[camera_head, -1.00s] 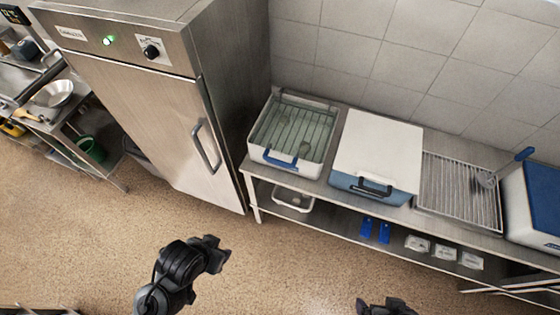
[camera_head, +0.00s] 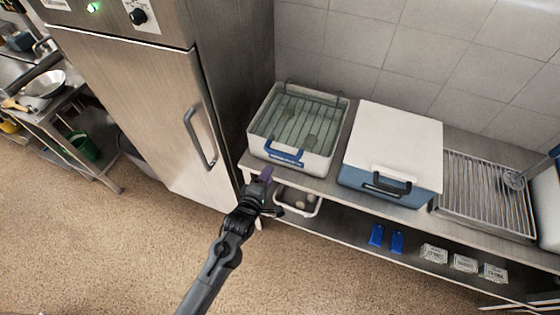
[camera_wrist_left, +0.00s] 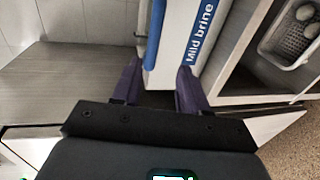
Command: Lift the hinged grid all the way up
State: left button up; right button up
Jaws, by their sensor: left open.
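The hinged grid (camera_head: 304,117) is a wire rack lying in the open white basin (camera_head: 325,164) at the left end of the steel counter. It looks lowered, over greenish liquid with roundish things beneath. A blue handle (camera_head: 285,155) is at the basin's front side. My left gripper (camera_head: 268,192) is open and empty, in front of and below the basin's front left corner. In the left wrist view, the open fingers (camera_wrist_left: 158,85) point toward the basin wall with its blue "Mild brine" label (camera_wrist_left: 199,32). The grid is hidden there. My right gripper is out of view.
A white-lidded blue box (camera_head: 392,150) stands right of the basin, and a draining rack (camera_head: 487,193) beyond it. A tall steel fridge (camera_head: 150,105) stands close on the left. A white perforated basket (camera_head: 298,201) sits on the lower shelf.

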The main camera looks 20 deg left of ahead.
aim_at(279, 155)
pick_arm(q)
jog(key=x, duration=0.7)
jog(key=r+x, duration=0.1)
jog(key=x, duration=0.3)
jog(key=shift+w, duration=0.4)
grip_shut()
